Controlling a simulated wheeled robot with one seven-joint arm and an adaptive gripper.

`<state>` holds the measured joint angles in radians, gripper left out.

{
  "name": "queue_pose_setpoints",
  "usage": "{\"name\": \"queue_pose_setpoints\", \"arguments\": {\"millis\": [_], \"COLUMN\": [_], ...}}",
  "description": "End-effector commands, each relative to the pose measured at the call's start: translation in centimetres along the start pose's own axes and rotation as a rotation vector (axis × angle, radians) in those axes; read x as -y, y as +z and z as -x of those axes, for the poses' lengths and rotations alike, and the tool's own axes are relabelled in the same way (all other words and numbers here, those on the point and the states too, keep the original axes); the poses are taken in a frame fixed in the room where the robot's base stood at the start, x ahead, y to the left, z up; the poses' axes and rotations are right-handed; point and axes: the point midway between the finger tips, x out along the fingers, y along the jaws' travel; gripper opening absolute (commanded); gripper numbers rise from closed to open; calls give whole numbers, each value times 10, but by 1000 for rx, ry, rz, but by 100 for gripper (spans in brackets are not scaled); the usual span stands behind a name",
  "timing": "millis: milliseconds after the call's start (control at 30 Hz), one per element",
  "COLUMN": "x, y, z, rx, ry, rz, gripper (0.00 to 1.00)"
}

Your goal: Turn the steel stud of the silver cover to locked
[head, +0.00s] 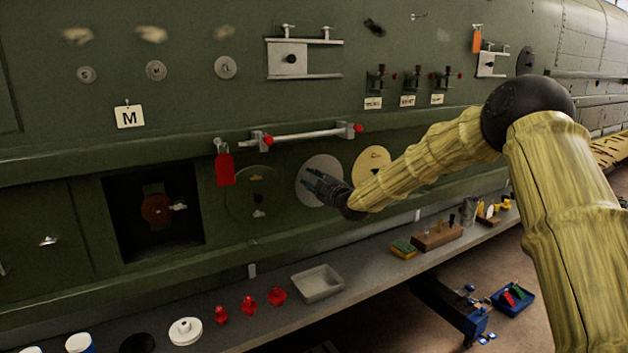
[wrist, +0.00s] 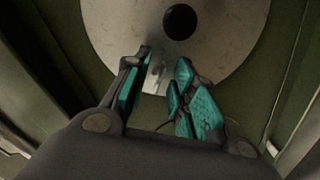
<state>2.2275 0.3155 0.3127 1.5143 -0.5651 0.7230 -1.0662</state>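The silver cover (head: 322,163) is a round metal plate on the green fuselage side, left of a tan round cover (head: 373,160). In the wrist view the silver cover (wrist: 235,35) fills the top, with a dark round spot (wrist: 180,21) on it. My gripper (head: 311,180) is in front of the silver cover's lower part. In the wrist view my gripper (wrist: 164,58) has its teal-padded fingers apart over the cover's lower edge. Whether the fingers touch the cover is unclear.
A horizontal bar (head: 302,135) with red ends juts out above the cover. A red tag (head: 225,168) hangs to the left, beside a dark square opening (head: 122,222). Below runs a shelf with a grey tray (head: 317,284) and several red parts.

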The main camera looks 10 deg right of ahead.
Motion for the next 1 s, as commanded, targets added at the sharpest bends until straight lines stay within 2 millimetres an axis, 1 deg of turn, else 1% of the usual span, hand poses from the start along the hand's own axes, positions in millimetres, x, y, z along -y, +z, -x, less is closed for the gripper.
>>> {"name": "queue_pose_setpoints", "arguments": {"millis": [100, 133, 267, 667, 867, 1000], "x": [0, 0, 0, 1, 4, 5], "y": [0, 0, 0, 1, 2, 3], "z": [0, 0, 0, 0, 1, 1], "rx": [0, 0, 0, 0, 0, 0], "ry": [0, 0, 0, 1, 2, 2], "rz": [0, 0, 0, -20, -106, -209], "gripper": [26, 24, 0, 0, 0, 0]}}
